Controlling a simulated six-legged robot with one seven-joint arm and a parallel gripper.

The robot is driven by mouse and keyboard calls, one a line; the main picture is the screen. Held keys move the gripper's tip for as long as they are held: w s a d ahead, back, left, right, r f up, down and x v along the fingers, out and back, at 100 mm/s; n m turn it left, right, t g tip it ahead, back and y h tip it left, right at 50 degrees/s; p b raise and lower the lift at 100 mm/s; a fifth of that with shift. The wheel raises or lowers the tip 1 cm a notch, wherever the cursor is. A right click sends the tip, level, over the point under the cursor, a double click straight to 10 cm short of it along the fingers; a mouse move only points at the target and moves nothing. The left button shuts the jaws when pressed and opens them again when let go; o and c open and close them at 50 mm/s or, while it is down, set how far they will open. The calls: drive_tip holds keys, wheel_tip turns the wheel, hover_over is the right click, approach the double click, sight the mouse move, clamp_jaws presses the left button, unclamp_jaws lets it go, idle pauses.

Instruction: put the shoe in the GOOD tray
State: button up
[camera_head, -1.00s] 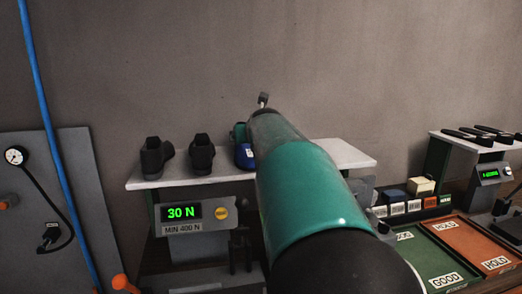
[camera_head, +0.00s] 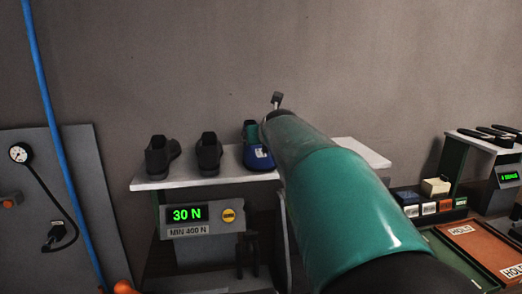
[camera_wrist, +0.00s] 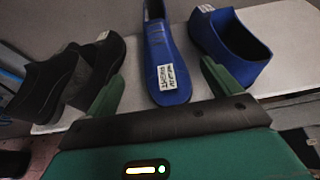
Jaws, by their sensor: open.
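In the wrist view my gripper (camera_wrist: 163,72) is open, its two green fingers spread either side of a blue shoe (camera_wrist: 170,62) with a white label. A second blue shoe (camera_wrist: 230,48) lies beside the right finger, and a dark shoe (camera_wrist: 45,88) is beside the left finger. In the head view one blue shoe (camera_head: 258,158) shows on the white shelf, partly behind my arm; the other is hidden. The green tray (camera_head: 445,246) at the lower right is mostly covered by my arm, its label out of sight.
Two black shoes (camera_head: 208,155) stand on the shelf (camera_head: 150,184), left of the blue one. Below is a press display (camera_head: 187,214) reading 30 N. An orange HOLD tray (camera_head: 480,245) lies right of the green tray, with small labelled boxes (camera_head: 430,206) behind. A blue hose (camera_head: 55,140) hangs at left.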

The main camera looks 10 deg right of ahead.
sight(259, 149)
drive_tip(key=x, duration=1.2)
drive_tip(key=shift+w+a, duration=0.2)
drive_tip(key=shift+w, duration=0.1)
drive_tip(key=c, duration=1.4)
drive_tip(key=shift+r, duration=0.5)
wheel_tip(259, 149, up, 2)
drive_tip(key=shift+r, duration=0.25)
drive_tip(key=w+r+v, duration=0.1)
drive_tip(key=r+v, duration=0.2)
drive_tip(key=v, duration=1.3)
drive_tip(key=shift+s+a, duration=0.2)
drive_tip(key=shift+a, duration=0.15)
